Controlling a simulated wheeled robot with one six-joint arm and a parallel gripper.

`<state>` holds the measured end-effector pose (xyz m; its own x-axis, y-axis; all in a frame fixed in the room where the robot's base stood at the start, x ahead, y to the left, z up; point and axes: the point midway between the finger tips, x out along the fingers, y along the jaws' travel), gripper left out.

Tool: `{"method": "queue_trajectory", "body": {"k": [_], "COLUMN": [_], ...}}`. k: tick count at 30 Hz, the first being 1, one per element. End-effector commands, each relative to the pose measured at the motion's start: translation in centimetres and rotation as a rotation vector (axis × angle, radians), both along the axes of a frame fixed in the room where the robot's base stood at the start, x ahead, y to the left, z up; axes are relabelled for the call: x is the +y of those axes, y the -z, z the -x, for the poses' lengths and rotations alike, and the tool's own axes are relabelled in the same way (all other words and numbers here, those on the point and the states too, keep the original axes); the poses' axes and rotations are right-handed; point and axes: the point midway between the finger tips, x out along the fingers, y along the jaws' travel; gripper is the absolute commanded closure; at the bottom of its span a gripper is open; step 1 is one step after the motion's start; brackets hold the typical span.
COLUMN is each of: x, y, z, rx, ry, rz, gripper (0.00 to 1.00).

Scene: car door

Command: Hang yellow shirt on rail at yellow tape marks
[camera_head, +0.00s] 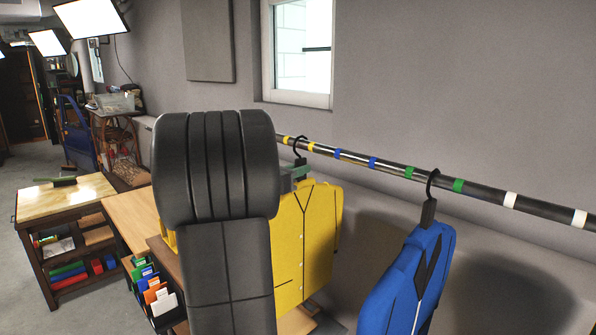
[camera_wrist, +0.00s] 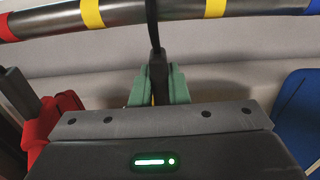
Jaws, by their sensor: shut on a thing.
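The yellow shirt (camera_head: 318,245) is upright on its hanger below the dark rail (camera_head: 485,193), partly hidden behind my arm. Its black hook (camera_head: 300,147) is at the rail between the two yellow tape marks (camera_head: 312,146). In the wrist view, the black hanger stem (camera_wrist: 153,35) crosses in front of the rail (camera_wrist: 150,12), between a left yellow mark (camera_wrist: 92,14) and a right yellow mark (camera_wrist: 215,8). My gripper (camera_wrist: 157,85), with green fingers, is shut on the hanger below the rail. The hook's top is cut off there, so I cannot tell whether it rests on the rail.
A blue shirt (camera_head: 415,275) hangs right of the yellow one, between green marks. A red garment (camera_wrist: 55,115) is at left in the wrist view. The wall stands close behind the rail. A workbench (camera_head: 62,195) and a box of colored folders (camera_head: 152,290) are at left.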

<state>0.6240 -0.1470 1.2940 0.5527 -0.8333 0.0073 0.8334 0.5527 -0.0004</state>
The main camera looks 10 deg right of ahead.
Motion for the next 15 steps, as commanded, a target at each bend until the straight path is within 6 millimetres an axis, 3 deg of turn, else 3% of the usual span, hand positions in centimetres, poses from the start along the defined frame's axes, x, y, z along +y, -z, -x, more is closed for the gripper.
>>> {"method": "queue_trajectory", "body": {"k": [2, 3, 7, 15], "x": [-0.01, 0.00, 0.00, 0.04], "y": [-0.11, -0.11, -0.09, 0.04], "z": [0.00, 0.01, 0.01, 0.03], "rx": [-0.001, -0.001, -0.001, 0.001], "ry": [0.000, 0.000, 0.000, 0.000], "rz": [0.000, 0.000, 0.000, -0.001], "gripper": [1.00, 0.84, 0.60, 0.60]}}
